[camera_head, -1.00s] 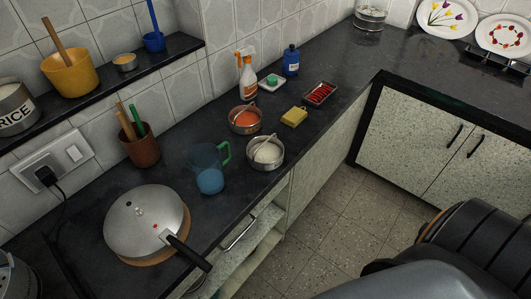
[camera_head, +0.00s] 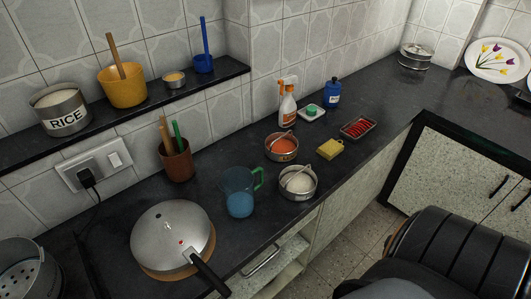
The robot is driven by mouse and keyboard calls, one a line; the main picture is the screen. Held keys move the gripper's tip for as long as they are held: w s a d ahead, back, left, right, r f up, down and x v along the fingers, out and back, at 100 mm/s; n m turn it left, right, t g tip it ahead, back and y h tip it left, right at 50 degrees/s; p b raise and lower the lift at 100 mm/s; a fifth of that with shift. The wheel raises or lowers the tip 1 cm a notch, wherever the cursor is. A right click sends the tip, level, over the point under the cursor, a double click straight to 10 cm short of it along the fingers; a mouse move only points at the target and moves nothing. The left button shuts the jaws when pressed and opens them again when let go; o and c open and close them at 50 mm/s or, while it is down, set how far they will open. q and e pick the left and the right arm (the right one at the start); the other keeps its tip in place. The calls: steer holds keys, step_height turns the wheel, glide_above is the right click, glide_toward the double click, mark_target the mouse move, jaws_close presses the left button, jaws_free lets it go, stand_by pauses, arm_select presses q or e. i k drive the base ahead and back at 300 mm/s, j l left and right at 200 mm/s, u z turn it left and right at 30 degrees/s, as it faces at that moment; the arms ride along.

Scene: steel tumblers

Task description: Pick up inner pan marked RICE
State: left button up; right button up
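The steel pan marked RICE (camera_head: 62,110) stands upright at the left end of the dark wall shelf, its label facing me. It looks open at the top, with something pale inside. Nothing touches it except the shelf. Neither gripper shows in the head view. A large dark, ribbed part of my own body fills the lower right corner.
A yellow pot (camera_head: 124,88) with a wooden handle stands right of the pan on the shelf (camera_head: 215,79).

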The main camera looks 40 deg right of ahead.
mark_target(297, 183)
steer(key=l+u, duration=0.35)
steer(key=l, duration=0.2)
steer(key=l+u, duration=0.35)
steer(key=l, duration=0.15)
steer(key=k+l+u, duration=0.2)
steer(key=l+u, duration=0.15)
steer(key=l, duration=0.15)
